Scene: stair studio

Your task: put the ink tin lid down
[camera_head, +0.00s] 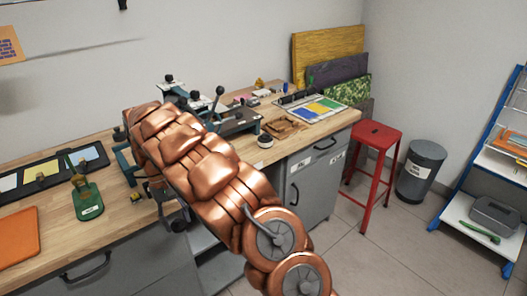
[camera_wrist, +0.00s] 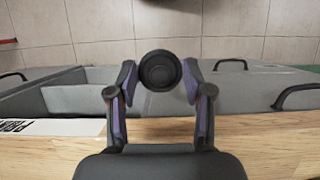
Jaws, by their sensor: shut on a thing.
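The ink tin lid is a small dark round disc (camera_wrist: 160,71) between my fingertips in the wrist view, with a ringed face towards the camera. My gripper (camera_wrist: 157,82) is shut on it, one finger on each side. In the wrist view the lid appears past the wooden counter edge (camera_wrist: 270,140), against the grey drawer fronts. In the head view my gripper (camera_head: 174,212) is partly hidden behind my copper arm, near the counter's front edge. I cannot make out the lid there.
The wooden counter (camera_head: 120,211) holds a green tool (camera_head: 87,199), an orange board (camera_head: 18,236) and a press (camera_head: 232,121). A small white tin (camera_head: 265,141) stands farther right. A red stool (camera_head: 372,150) and grey bin (camera_head: 420,170) stand beyond.

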